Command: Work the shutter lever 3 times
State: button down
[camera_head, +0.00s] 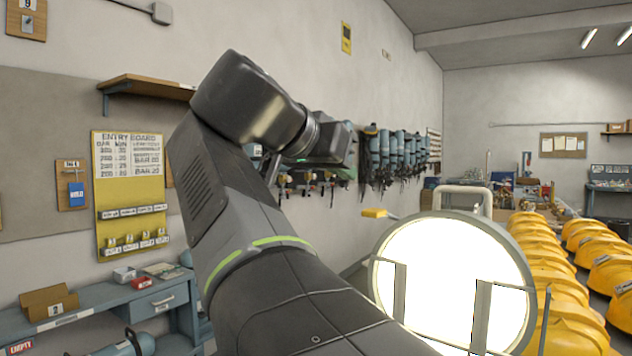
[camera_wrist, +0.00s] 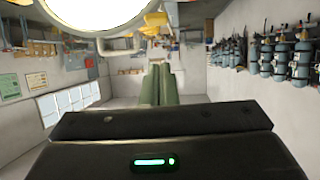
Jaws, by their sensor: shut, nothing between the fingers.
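The shutter lever (camera_head: 374,212) has a yellow grip on a thin rod. It sticks out to the left from the upper left of a round, brightly lit lamp (camera_head: 450,275) in the head view. In the wrist view the yellow grip (camera_wrist: 155,20) is at the top, beside the glowing lamp face (camera_wrist: 95,8). My gripper's two greenish fingers (camera_wrist: 158,68) are together and empty in the wrist view, apart from the lever. In the head view my wrist is above and left of the lever, and the fingers cannot be made out.
A pale pipe handle (camera_head: 463,195) stands on top of the lamp. Rows of yellow helmets (camera_head: 545,270) lie to its right. Blue cylinders (camera_head: 390,150) hang along the left wall. A blue bench (camera_head: 110,315) with small boxes stands at lower left.

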jog(key=shift+r+v, duration=0.25)
jog(key=shift+v, duration=1.25)
jog(key=shift+w, duration=0.1)
